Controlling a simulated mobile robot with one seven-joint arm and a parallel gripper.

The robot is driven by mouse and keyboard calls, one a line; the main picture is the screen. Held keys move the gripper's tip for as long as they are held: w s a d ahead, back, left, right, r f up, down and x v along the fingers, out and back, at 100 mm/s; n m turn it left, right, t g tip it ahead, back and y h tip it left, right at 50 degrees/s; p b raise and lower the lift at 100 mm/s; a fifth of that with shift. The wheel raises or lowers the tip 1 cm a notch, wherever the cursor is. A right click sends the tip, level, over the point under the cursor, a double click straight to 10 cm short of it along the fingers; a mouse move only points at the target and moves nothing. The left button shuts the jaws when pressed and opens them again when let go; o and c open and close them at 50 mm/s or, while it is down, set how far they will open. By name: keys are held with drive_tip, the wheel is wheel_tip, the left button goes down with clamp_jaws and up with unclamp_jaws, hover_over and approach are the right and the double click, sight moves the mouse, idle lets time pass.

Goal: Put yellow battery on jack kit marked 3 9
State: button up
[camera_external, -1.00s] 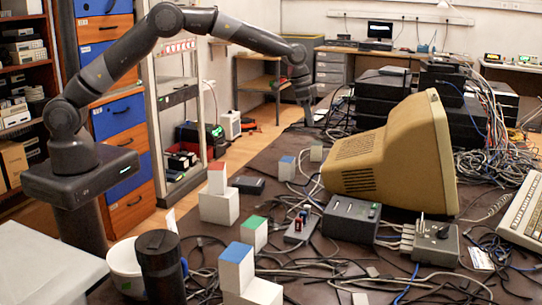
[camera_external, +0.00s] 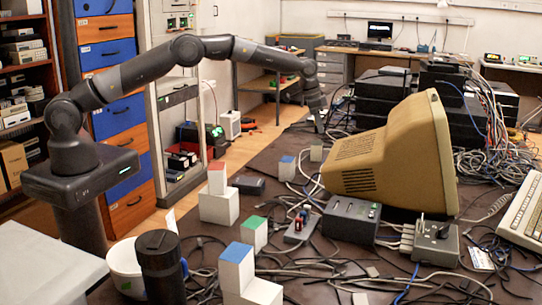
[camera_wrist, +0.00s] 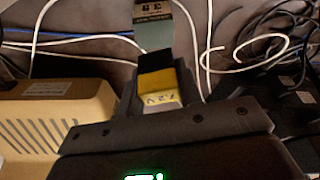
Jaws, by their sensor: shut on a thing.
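The yellow battery (camera_wrist: 162,98) has a black end and a "7.2V" label, and it sits between my fingers in the wrist view. My gripper (camera_wrist: 160,85) is shut on it. Beyond the battery's black end is a narrow grey box (camera_wrist: 154,32) with markings at the top edge that look like 3 and 9. The battery overlaps this box in the picture; I cannot tell whether they touch. In the external view my gripper (camera_external: 320,122) points down behind the beige monitor, left of its back; the battery and box cannot be made out there.
The beige monitor (camera_external: 385,155) stands close to my gripper, and its vented casing (camera_wrist: 50,130) fills the wrist view's lower left. Loose cables (camera_wrist: 245,50) lie around the box. Black stacked devices (camera_external: 385,100) stand to the right. Small colored-top blocks (camera_external: 287,168) stand nearer the camera.

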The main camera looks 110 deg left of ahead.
drive_tip(key=shift+f, duration=1.9)
drive_tip(key=o, duration=1)
drive_tip(key=shift+f, duration=0.15)
drive_tip(key=v, duration=1.2)
